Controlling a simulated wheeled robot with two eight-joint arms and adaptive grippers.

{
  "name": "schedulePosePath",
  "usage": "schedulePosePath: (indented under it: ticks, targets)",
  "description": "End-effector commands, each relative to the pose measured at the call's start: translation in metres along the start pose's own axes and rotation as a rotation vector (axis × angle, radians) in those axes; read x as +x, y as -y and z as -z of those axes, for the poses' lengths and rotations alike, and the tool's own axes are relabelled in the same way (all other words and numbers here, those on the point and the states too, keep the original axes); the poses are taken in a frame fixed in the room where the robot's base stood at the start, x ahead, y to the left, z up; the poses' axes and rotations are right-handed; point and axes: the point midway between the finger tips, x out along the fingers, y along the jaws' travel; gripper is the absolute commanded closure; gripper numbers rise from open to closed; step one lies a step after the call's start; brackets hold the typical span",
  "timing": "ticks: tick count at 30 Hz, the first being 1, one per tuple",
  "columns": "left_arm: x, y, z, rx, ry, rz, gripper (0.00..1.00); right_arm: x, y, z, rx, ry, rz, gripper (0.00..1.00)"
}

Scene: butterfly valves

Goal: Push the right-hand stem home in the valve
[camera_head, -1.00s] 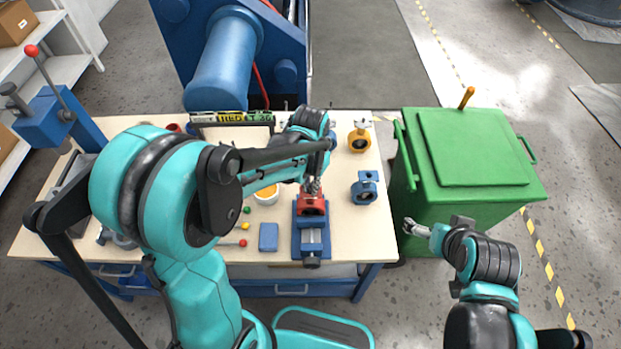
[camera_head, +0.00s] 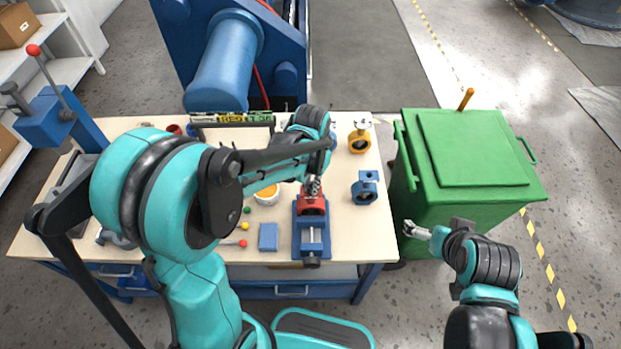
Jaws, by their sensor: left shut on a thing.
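The red valve (camera_head: 312,207) sits upright in the blue vise (camera_head: 311,238) near the front edge of the workbench. My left gripper (camera_head: 312,187) points down right over the top of the red valve. It is shut on a stem, which is mostly hidden by the fingers, so I cannot tell how deep it sits in the valve. My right gripper (camera_head: 411,230) hangs in the air right of the bench, in front of the green bin, away from the valve. Its fingers are too small to tell open from shut.
A blue valve (camera_head: 365,190) and a yellow valve (camera_head: 359,140) stand on the right of the workbench (camera_head: 350,235). A blue block (camera_head: 268,237) lies left of the vise. The green bin (camera_head: 470,150) stands right of the bench.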

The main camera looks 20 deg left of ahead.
Motion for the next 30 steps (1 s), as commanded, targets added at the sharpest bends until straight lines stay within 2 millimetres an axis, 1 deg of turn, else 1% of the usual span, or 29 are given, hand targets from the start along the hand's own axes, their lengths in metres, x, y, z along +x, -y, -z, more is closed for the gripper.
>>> schedulePosePath:
  ticks: [1,7,9,10,11,30]
  targets:
    - [0.0204,-0.0075,-0.0116,0.005,0.011,-0.015,1.00,0.0065,0.0000,-0.0046,0.000,0.000,0.000,0.00]
    - [0.0204,-0.0075,-0.0116,0.005,0.011,-0.015,1.00,0.0065,0.0000,-0.0046,0.000,0.000,0.000,0.00]
    - [0.0204,-0.0075,-0.0116,0.005,0.011,-0.015,0.77,0.0064,0.0000,-0.0046,0.000,0.000,0.000,0.00]
    - [0.0205,-0.0075,-0.0118,0.006,0.011,-0.015,0.70,0.0064,0.0000,-0.0046,0.000,0.000,0.000,0.00]
    - [0.0204,-0.0075,-0.0117,0.006,0.011,-0.015,0.66,0.0064,0.0000,-0.0047,0.000,0.000,0.000,0.00]
    - [0.0135,-0.0042,-0.0111,0.001,0.005,-0.009,0.66,0.0021,0.0000,-0.0015,0.000,0.000,0.000,0.00]
